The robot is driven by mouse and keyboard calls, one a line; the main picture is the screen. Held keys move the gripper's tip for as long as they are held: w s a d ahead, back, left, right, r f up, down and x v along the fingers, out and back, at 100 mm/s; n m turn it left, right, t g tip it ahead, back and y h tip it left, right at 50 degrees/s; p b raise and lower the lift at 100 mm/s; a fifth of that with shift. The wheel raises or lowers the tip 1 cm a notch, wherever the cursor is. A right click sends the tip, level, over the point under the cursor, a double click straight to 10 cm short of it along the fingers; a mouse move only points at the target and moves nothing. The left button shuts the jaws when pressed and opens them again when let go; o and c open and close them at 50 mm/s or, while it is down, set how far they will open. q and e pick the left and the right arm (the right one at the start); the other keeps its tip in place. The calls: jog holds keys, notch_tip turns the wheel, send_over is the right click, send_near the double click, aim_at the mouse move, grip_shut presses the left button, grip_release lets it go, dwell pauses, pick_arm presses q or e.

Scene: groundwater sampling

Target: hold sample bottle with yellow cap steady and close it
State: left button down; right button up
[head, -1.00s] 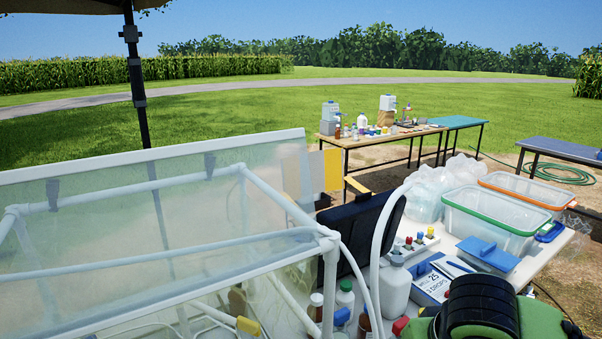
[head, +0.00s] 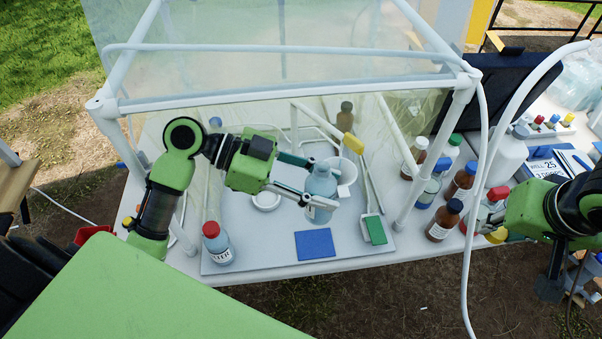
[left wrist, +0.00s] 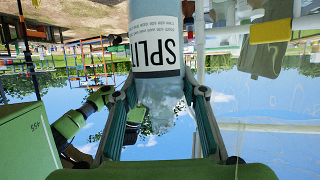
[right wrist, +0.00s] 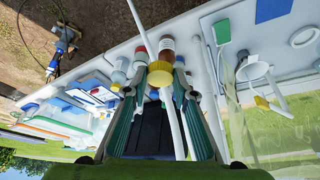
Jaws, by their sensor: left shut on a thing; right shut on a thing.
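My left gripper (head: 321,183) is shut around a clear bluish sample bottle (head: 320,204) inside the frame tent. No cap shows on the bottle's top in the head view. Its white label reads "SPLIT" in the left wrist view (left wrist: 160,50), with a finger on each side. My right gripper (right wrist: 160,74) is shut on a yellow cap (right wrist: 159,80), in front of the bottles at the tent's right. The yellow cap also shows at the right arm in the head view (head: 496,236), well apart from the held bottle.
A red-capped bottle (head: 218,246), a blue square (head: 315,243) and a green-headed tool (head: 376,230) are on the grey mat. White tent posts (head: 437,165) and a hanging white tube (head: 478,200) stand between the arms. Several bottles (head: 443,222) crowd right of the tent.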

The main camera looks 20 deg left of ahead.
pick_arm(q)
jog(key=w+d+f+m+g, duration=0.1)
jog(key=d+m+g, duration=0.3)
jog(key=d, duration=0.3)
jog(key=shift+d+g+h, duration=0.3)
jog(key=shift+g+h, duration=0.1)
jog(key=shift+g, duration=0.2)
pick_arm(e)
jog(key=s+a+r+n+g+y, duration=0.1)
jog(key=a+r+n, duration=0.4)
jog(key=a, duration=0.7)
jog(key=s+a+r+n+g+y, duration=0.1)
jog(key=a+r+n+y, duration=0.1)
jog(key=a+r+n, duration=0.4)
jog(key=a+r, duration=0.1)
jog(key=a, duration=0.4)
jog(key=shift+s+a+r+y, duration=0.3)
jog(key=shift+a, duration=0.05)
jog(key=shift+f, duration=2)
